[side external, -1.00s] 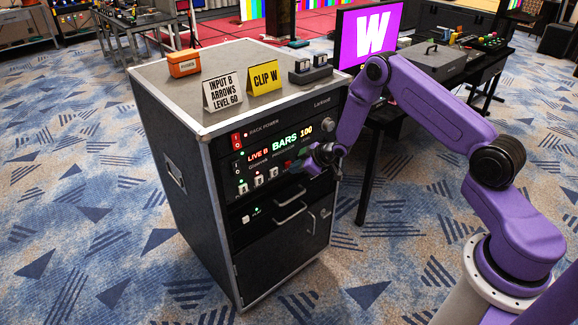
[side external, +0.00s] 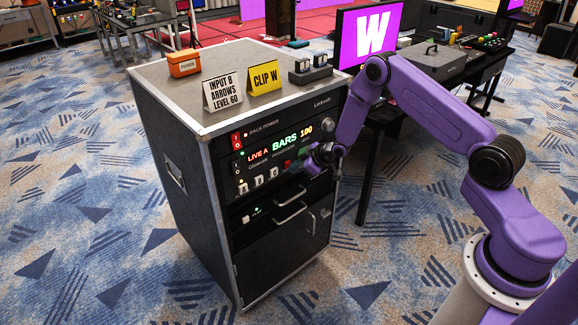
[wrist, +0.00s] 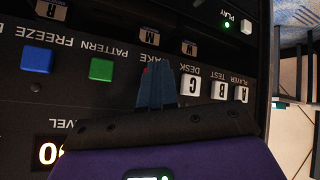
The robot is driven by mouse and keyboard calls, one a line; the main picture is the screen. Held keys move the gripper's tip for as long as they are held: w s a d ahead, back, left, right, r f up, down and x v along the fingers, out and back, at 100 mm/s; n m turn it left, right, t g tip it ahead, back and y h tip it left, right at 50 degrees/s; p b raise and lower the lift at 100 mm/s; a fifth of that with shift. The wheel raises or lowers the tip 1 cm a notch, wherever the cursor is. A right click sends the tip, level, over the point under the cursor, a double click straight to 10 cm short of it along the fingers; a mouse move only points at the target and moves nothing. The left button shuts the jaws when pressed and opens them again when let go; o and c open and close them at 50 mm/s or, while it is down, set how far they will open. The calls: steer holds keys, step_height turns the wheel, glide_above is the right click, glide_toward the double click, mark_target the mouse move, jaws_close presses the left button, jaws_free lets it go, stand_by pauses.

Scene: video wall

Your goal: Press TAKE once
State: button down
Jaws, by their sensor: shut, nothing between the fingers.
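The rack (side external: 185,200) has a front panel with a display (side external: 284,143) reading LIVE A, BARS and 100. My gripper (side external: 318,160) is at the panel's right part. In the wrist view my gripper (wrist: 155,72) is shut and empty, its blue fingertips at the TAKE label (wrist: 150,61). The fingers hide the TAKE button, apart from a small red spot at their tips. I cannot tell whether they touch it. Source buttons A (wrist: 242,93), B (wrist: 220,90) and C (wrist: 190,86) are beside the fingers.
A green PATTERN button (wrist: 101,69) and a blue FREEZE button (wrist: 37,59) are on the other side of the fingers. A PLAY button (wrist: 246,27) is nearby. Cards reading INPUT B ARROWS LEVEL 60 (side external: 222,92) and CLIP W (side external: 264,78) stand on top. A monitor (side external: 363,36) shows W.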

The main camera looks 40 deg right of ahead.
steer(key=shift+s, duration=0.7)
steer(key=s, duration=0.5)
stand_by(0.7)
steer(key=s+a+r+n+g, duration=0.2)
steer(key=s+a+r+g, duration=0.3)
steer(key=s+a+r, duration=1)
steer(key=s+d+r+n+g+h, duration=0.1)
steer(key=s+r, duration=0.4)
steer(key=s, duration=0.7)
steer(key=s+d+r+n+g+h, duration=0.1)
steer(key=s+d+r, duration=0.3)
steer(key=s, duration=0.8)
step_height(320, 180, up, 2)
steer(key=shift+r+n+g+h, duration=0.1)
steer(key=shift+n+g+h, duration=0.3)
steer(key=shift+g, duration=0.5)
